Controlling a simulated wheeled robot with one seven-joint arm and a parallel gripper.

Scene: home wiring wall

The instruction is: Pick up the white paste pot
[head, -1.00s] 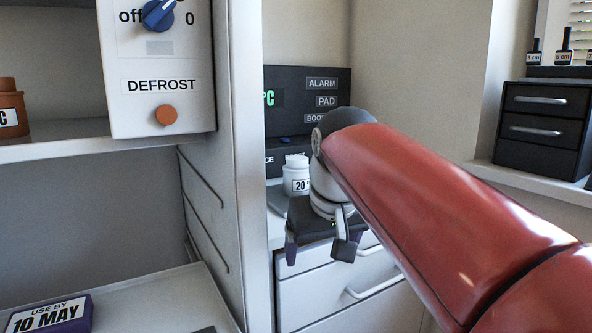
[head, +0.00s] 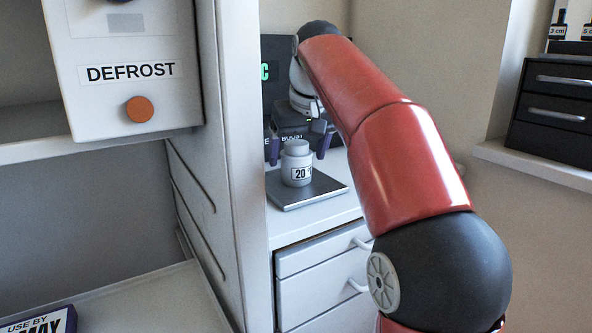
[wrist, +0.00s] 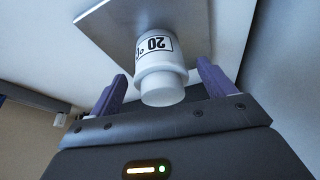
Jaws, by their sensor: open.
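The white paste pot (head: 297,165) stands upright on a flat grey plate (head: 318,192) on the white counter. Its label reads "20" with more text partly cut off at the side. It also shows in the wrist view (wrist: 158,62), lid toward the camera. My gripper (head: 299,148) is above and just behind the pot in the head view. In the wrist view its two purple fingers (wrist: 161,88) are spread apart, one on either side of the pot's lid end, with gaps between. Nothing is held.
A white shelf unit (head: 232,150) with a tall side panel stands close on the left. A DEFROST box (head: 130,73) hangs there. A dark panel (head: 277,75) is behind my arm. White drawers (head: 325,268) are below the counter. Black drawers (head: 556,112) stand on the right ledge.

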